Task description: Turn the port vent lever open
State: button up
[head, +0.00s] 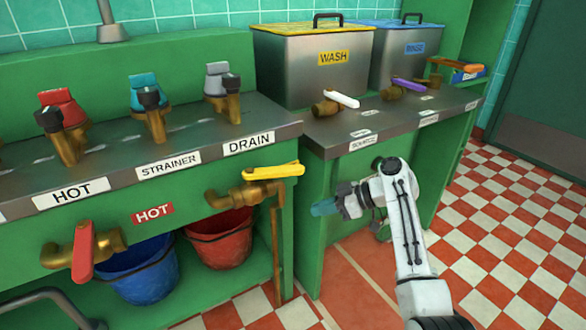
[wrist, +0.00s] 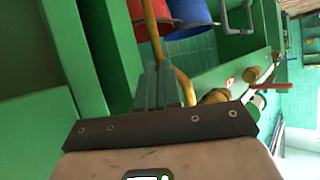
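No label reading port vent is legible, so I cannot tell which lever it names. A red lever (head: 83,252) hangs down on a brass valve under the HOT label. A yellow lever (head: 273,171) lies roughly level on a brass valve below DRAIN. A white lever (head: 342,99), a purple lever (head: 408,84) and an orange lever (head: 455,64) sit on brass valves along the right counter. My gripper (head: 322,208) is below that counter, right of the yellow lever and touching no lever. Its teal fingers (wrist: 158,85) look closed together, with nothing visible between them.
A WASH tank (head: 312,75) and a RINSE tank (head: 405,50) stand on the right counter. A blue bucket (head: 140,272) and a red bucket (head: 220,240) sit under the left counter. A vertical brass pipe (head: 277,255) stands left of my gripper. Checkered floor (head: 500,225) is clear at right.

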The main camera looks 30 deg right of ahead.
jog(key=f+h, duration=0.1)
jog(key=s+d+f+h+p, duration=0.1)
jog(key=f+h, duration=0.1)
jog(key=s+f+h+p, duration=0.1)
jog(key=f, duration=0.1)
jog(key=shift+d+f+m+g, duration=0.1)
jog(key=shift+d+m+g, duration=0.2)
jog(key=shift+m, duration=0.1)
grip_shut()
jog(key=s+d+f+n+g+h+p, duration=0.1)
jog(key=s+d+f+n+h+p, duration=0.1)
jog(key=s+d+h+p, duration=0.5)
jog(key=s+a+r+n+t+h+p, duration=0.25)
jog(key=r+n+h, duration=0.25)
jog(key=r+h, duration=0.3)
jog(key=n+t+y+p, duration=0.4)
jog(key=n+t+p, duration=0.35)
jog(key=n, duration=0.95)
send_near(287, 173)
jog(key=shift+t, duration=0.4)
jog(key=x, duration=0.2)
jog(key=b+x, duration=0.1)
jog(key=x, duration=0.3)
jog(key=shift+w+d+f+b, duration=0.15)
jog(key=shift+w+f+b, duration=0.2)
jog(key=shift+f, duration=0.05)
